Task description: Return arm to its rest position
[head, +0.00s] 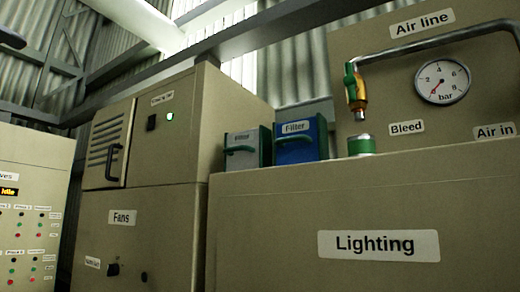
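Neither of my grippers shows in the head view, and I see no arm that I can be sure of. A dark rounded shape (12,38) pokes in at the top left edge, and I cannot tell what it is. The task names no object other than my arm.
A cabinet labelled Lighting (270,245) fills the lower right. Blue and grey filter boxes (296,150) (240,160) and a green cylinder (361,145) stand on it. Behind are an air line panel (400,75) with a gauge (442,82), a Fans cabinet (150,215) and an indicator panel (30,190).

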